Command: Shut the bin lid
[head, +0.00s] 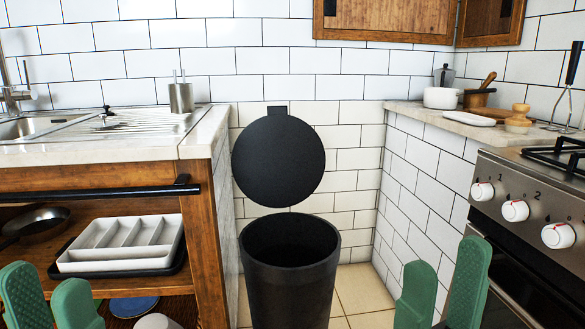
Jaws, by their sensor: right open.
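The black round bin lid (278,162) stands upright in the middle of the head view, with a small tab at its top edge. The black bin (290,275) stands below it with its round mouth open. The hinge between lid and bin cannot be made out. My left gripper (44,277) shows two green fingers apart and empty at the lower left, well left of the bin. My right gripper (447,258) is open and empty at the lower right, to the right of the bin. Neither gripper appears to touch the lid or bin.
A wooden counter unit with a sink (60,130) and a white cutlery tray (122,245) stands left of the bin. A tiled ledge (450,125) with kitchenware and a stove (500,200) are on the right. Tiled floor (360,290) shows right of the bin.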

